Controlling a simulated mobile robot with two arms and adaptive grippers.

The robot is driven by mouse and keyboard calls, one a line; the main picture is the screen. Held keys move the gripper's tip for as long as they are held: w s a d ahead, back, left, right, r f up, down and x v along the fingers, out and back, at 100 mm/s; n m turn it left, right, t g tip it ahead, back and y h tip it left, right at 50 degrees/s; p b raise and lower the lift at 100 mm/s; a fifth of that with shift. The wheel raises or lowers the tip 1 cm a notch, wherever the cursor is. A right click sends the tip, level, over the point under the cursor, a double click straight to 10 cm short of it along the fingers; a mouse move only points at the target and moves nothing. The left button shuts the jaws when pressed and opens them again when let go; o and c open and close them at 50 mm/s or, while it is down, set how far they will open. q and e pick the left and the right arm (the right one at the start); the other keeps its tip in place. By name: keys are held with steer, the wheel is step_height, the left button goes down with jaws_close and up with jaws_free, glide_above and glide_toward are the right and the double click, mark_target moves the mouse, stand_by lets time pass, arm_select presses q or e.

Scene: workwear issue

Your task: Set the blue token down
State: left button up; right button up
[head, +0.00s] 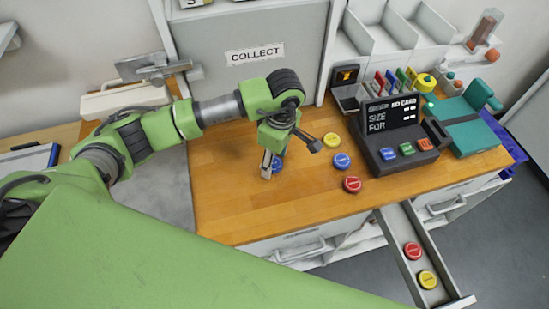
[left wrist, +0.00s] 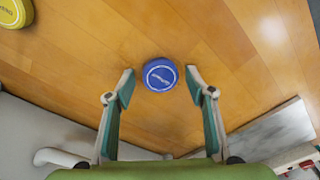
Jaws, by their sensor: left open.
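A blue token (head: 278,165) lies on the wooden counter (head: 232,208), partly hidden by my left gripper (head: 270,168). In the left wrist view the same blue token (left wrist: 160,75) lies flat between and slightly beyond the fingertips of my left gripper (left wrist: 162,88). The fingers are open, with a gap on each side of the token. A second blue token (head: 342,161) lies farther right on the counter, between a yellow token (head: 332,140) and a red token (head: 352,184). My right gripper is not in view.
A card terminal (head: 400,138) with coloured buttons stands to the right, beside a teal folded item (head: 468,125). An open drawer (head: 437,262) at the front right holds a red and a yellow token. A grey cabinet marked COLLECT (head: 247,80) stands behind. The counter's front left is clear.

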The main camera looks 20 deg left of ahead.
mark_target(278, 163)
arm_select(q)
steer(key=shift+r+p, duration=0.2)
steer(key=shift+p, duration=0.1)
step_height(278, 163, up, 12)
steer(key=d+b, duration=0.1)
steer(key=b, duration=0.3)
steer(key=shift+f, duration=0.1)
